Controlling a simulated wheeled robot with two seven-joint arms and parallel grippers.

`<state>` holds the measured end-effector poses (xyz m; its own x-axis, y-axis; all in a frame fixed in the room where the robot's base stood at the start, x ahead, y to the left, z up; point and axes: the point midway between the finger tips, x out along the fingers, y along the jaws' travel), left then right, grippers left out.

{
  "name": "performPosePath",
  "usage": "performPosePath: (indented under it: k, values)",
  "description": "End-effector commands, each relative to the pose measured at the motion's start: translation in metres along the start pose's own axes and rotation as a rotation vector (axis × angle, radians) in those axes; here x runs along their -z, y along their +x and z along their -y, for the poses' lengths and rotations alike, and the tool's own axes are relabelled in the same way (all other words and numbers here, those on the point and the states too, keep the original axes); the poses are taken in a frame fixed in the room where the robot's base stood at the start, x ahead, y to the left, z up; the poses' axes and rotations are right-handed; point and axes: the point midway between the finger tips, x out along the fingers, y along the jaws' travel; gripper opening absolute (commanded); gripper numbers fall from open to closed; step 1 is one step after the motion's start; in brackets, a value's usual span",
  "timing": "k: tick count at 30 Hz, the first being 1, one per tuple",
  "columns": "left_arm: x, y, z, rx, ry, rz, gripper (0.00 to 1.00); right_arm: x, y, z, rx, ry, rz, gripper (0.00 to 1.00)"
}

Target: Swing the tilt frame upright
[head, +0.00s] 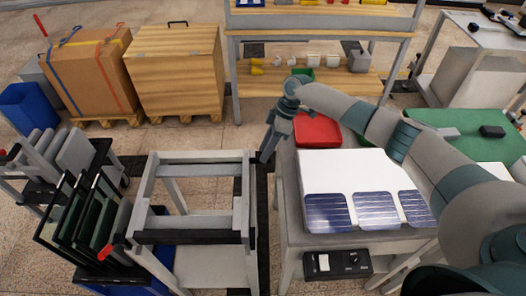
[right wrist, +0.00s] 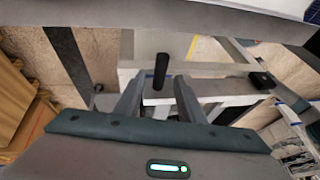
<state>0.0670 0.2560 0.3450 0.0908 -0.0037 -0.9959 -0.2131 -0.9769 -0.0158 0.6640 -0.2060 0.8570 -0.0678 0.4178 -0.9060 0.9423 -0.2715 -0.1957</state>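The tilt frame (head: 250,192) is a pale grey open rectangle lying about level on a legged stand, with dark pads along its near bar. My right gripper (head: 267,156) points down at the frame's far right corner. In the right wrist view my right gripper (right wrist: 159,95) is open, its two fingers apart. A black upright handle (right wrist: 161,70) shows in line with the gap between them, beside a pale frame bar (right wrist: 205,90). I cannot tell whether the fingers touch it. My left gripper is in neither view.
A table (head: 292,215) with a white sheet, several blue solar cells and a red tray (head: 317,129) stands close right of the frame. A rack of dark panels (head: 75,225) stands close left. Wooden crates (head: 177,70) and a shelf bench (head: 310,80) are behind.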

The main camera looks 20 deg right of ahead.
Motion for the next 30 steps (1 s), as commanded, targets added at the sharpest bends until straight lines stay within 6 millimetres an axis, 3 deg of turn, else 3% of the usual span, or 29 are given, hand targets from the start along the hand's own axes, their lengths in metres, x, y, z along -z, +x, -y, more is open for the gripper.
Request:
performPosePath:
  k: [6,18,23,30]
  values:
    - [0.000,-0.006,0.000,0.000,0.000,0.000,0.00,0.000,0.021,0.000,0.001,0.001,0.001,0.36]
    - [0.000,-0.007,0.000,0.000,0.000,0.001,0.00,-0.001,0.025,0.000,-0.001,0.000,0.000,0.36]
    - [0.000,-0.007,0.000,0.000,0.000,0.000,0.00,0.000,0.025,0.000,-0.001,0.000,0.000,0.00]
    - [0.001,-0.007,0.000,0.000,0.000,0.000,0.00,0.000,0.024,-0.001,-0.004,-0.001,0.000,0.00]
